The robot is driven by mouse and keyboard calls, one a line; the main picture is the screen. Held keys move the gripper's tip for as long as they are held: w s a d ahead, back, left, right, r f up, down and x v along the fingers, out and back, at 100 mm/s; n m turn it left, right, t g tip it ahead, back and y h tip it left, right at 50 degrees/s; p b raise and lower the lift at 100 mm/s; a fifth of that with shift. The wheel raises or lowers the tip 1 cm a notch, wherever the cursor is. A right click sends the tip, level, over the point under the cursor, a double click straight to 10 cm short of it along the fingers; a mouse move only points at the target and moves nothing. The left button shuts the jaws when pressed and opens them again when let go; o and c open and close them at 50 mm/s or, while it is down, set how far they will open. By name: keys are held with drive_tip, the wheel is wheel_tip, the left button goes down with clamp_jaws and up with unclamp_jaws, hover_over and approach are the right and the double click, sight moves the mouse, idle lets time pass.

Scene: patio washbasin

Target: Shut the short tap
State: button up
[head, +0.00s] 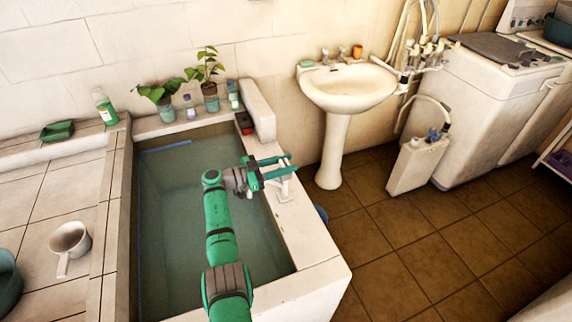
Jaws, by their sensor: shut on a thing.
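My green gripper (284,166) reaches over the right rim of the water-filled tub (318,243). Its two fingers point right and are closed around the upper part of a small pale fixture (283,188) on that rim. The fixture looks like the short tap; the fingers hide its top, and I cannot make out its handle or how far it is turned. No running water can be made out there. My green arm crosses the tub from the bottom of the head view.
Potted plants (158,95) and small bottles stand on the tub's back ledge. A dark red item (244,123) lies at its back right corner. A pedestal washbasin (348,88) stands behind.

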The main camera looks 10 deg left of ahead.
drive_tip(key=o, duration=1)
drive_tip(key=shift+f, duration=0.1)
drive_tip(key=shift+o, duration=0.2)
drive_tip(key=v, duration=1)
drive_tip(key=shift+s+a, duration=0.15)
drive_tip(key=shift+a, duration=0.1)
drive_tip(key=shift+s+a, duration=0.15)
drive_tip(key=shift+a, duration=0.1)
